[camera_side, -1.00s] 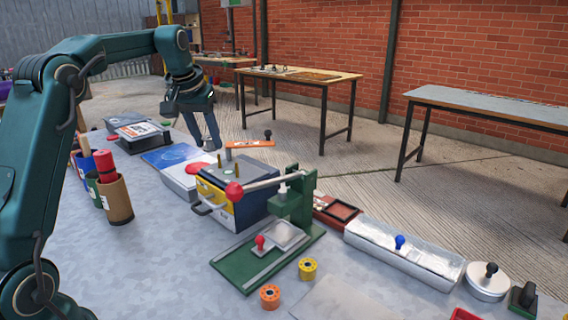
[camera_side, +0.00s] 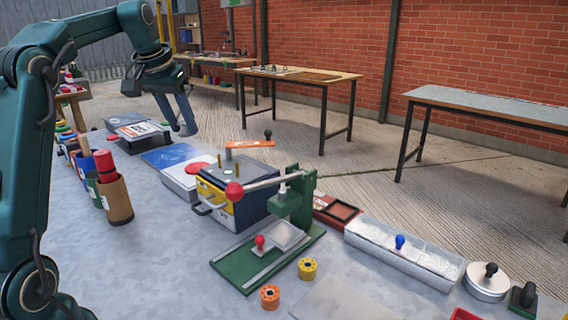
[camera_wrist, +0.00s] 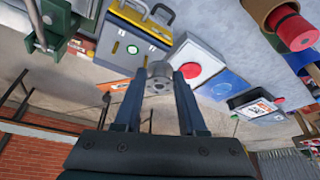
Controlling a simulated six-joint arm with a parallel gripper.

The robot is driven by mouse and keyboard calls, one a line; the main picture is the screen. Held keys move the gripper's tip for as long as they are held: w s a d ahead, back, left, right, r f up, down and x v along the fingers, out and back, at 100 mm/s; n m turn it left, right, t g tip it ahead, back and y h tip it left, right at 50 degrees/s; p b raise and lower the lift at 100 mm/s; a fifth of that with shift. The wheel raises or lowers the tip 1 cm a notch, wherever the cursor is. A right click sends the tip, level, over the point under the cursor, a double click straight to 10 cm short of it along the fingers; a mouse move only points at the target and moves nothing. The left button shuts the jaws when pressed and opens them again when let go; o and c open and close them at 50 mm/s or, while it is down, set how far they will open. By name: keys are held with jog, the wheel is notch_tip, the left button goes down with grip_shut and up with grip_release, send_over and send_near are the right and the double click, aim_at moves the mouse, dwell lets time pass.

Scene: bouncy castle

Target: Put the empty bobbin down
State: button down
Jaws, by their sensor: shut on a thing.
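In the wrist view my gripper (camera_wrist: 157,84) is shut on a small grey round bobbin (camera_wrist: 159,77), with no coloured thread visible on it. In the side view my gripper (camera_side: 180,130) hangs in the air at the back left, over or behind the blue mat (camera_side: 167,154) and the white box with the red disc (camera_side: 188,182). The bobbin is too small and hidden by the fingers to make out clearly there. An orange spool (camera_side: 270,297) and a yellow spool (camera_side: 308,268) stand on the grey table (camera_side: 160,270) near the front.
A blue and yellow toolbox (camera_side: 243,205) and a green lever press (camera_side: 290,225) stand mid-table. Cardboard cups (camera_side: 115,200) stand at the left. A long clear-topped tray (camera_side: 405,257) lies at the right. The table left of the press is bare.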

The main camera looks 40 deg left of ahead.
jog(key=s+d+f+m+h, duration=0.1)
jog(key=d+m, duration=0.1)
jog(key=d, duration=0.7)
jog(key=s+d+f+m, duration=0.1)
jog(key=s+d+m, duration=0.1)
jog(key=d, duration=0.6)
jog(key=s+d+f+m+h, duration=0.1)
jog(key=d+m, duration=0.1)
jog(key=d, duration=0.7)
jog(key=m+h, duration=0.1)
jog(key=m, duration=0.2)
send_over(324, 298)
jog(key=s, duration=0.2)
jog(key=f, duration=1.5)
jog(key=shift+w+a+f, duration=0.2)
jog(key=shift+w+f, duration=0.05)
jog(key=shift+f, duration=2.2)
jog(key=shift+f, duration=0.15)
jog(key=shift+c, duration=2.4)
grip_release()
